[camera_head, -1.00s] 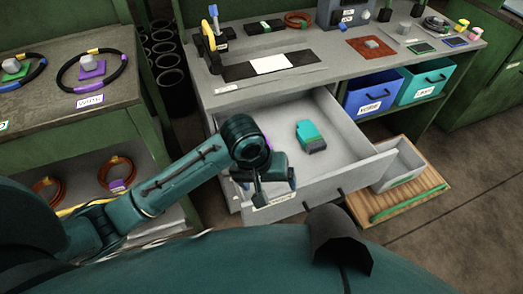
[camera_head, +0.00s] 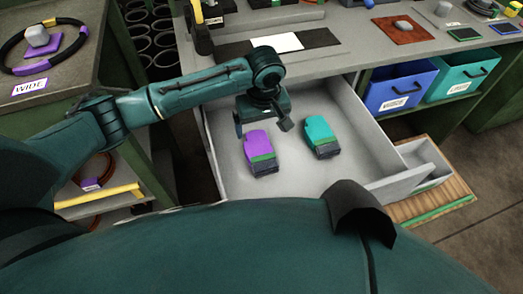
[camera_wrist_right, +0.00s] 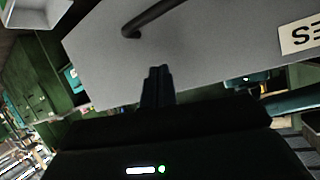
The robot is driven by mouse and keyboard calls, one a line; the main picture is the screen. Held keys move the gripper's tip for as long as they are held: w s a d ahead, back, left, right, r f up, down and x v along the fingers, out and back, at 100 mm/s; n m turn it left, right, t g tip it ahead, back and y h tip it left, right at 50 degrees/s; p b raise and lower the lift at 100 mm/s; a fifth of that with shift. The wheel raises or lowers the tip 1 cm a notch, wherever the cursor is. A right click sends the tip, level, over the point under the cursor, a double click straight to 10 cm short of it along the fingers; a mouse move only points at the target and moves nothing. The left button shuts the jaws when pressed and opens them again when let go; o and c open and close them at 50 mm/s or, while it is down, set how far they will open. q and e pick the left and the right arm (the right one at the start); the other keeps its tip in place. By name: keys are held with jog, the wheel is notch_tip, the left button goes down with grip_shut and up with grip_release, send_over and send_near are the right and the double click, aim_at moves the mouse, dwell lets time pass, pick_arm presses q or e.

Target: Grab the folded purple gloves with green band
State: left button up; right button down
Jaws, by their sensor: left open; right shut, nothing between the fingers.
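The folded purple gloves (camera_head: 257,141) with a green band lie in the open drawer (camera_head: 352,165), left of a folded teal pair (camera_head: 318,129). The gloves' near end is dark. My left gripper (camera_head: 262,127) is open and empty, its fingers spread just above and behind the purple gloves' far end. I cannot tell whether it touches them. My right gripper (camera_wrist_right: 157,82) shows in the right wrist view, shut and empty, in front of a grey drawer front (camera_wrist_right: 205,50) with a black handle (camera_wrist_right: 150,20).
The grey workbench top (camera_head: 352,59) above the drawer carries a white sheet (camera_head: 277,43) and a brown mat (camera_head: 402,30). A blue bin (camera_head: 397,90) and a teal bin (camera_head: 458,78) stand to the right. A grey tray (camera_head: 425,160) sits beside the drawer. The drawer floor around the gloves is clear.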

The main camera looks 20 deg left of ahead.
aim_at(260, 150)
pick_arm(q)
jog(key=f, duration=0.3)
jog(key=f+b, duration=0.1)
jog(key=f, duration=0.3)
jog(key=f+b, duration=0.1)
jog(key=f, duration=0.3)
jog(key=shift+w+a+f, duration=0.2)
jog(key=shift+w+a, duration=0.05)
jog(key=shift+a, duration=0.05)
jog(key=shift+c, duration=0.5)
jog(key=c, duration=1)
